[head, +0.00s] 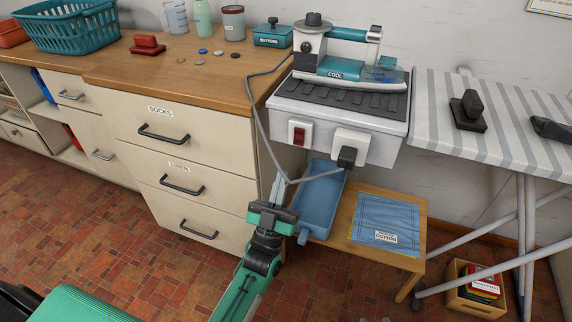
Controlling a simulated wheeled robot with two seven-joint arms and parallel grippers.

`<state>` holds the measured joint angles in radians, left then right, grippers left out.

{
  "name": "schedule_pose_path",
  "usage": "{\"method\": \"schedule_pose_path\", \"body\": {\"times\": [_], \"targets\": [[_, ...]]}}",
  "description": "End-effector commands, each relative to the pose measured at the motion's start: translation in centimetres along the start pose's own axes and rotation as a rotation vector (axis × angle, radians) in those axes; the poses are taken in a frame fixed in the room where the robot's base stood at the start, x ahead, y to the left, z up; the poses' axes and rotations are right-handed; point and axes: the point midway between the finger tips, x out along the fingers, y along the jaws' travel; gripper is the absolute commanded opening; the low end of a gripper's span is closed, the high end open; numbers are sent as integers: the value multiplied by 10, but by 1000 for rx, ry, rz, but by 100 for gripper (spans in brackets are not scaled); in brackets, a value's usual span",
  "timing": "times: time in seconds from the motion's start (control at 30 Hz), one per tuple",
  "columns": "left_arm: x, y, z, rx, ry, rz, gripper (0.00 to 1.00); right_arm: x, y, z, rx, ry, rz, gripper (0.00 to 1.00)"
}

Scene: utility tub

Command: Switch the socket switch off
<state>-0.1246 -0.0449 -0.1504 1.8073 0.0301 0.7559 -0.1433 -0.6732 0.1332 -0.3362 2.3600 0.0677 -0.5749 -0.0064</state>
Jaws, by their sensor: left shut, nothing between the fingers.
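The socket switch (299,134) is a red rocker on a white plate, on the front of the grey ironing station (385,145). I cannot tell which way the rocker is tipped. To its right is a white socket (343,138) with a black plug (347,156) in it, and a grey cord (257,112) loops from the plug up to the iron. My left gripper (280,181) is shut and empty, pointing up, below and slightly left of the switch and apart from it in the picture. My right gripper is not in view.
The iron (345,70) rests on the station. A drawer cabinet (200,155) stands on the left, a striped ironing board (440,110) on the right. Below are a blue tray (318,200) and a blue cloth (383,222) on a low wooden table (340,236).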

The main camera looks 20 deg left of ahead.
Motion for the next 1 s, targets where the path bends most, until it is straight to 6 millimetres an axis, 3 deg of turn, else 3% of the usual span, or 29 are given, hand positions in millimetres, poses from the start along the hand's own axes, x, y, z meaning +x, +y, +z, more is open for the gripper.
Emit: {"method": "schedule_pose_path", "body": {"times": [0.1,0.3,0.87,1.0], "targets": [[-19,0,-4,0,-2,1,0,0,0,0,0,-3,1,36],[-33,0,-7,1,0,1,0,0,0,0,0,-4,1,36],[-35,0,-8,0,-1,1,0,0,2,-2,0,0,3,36],[-40,4,-5,-12,-66,18,0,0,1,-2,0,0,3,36]]}}
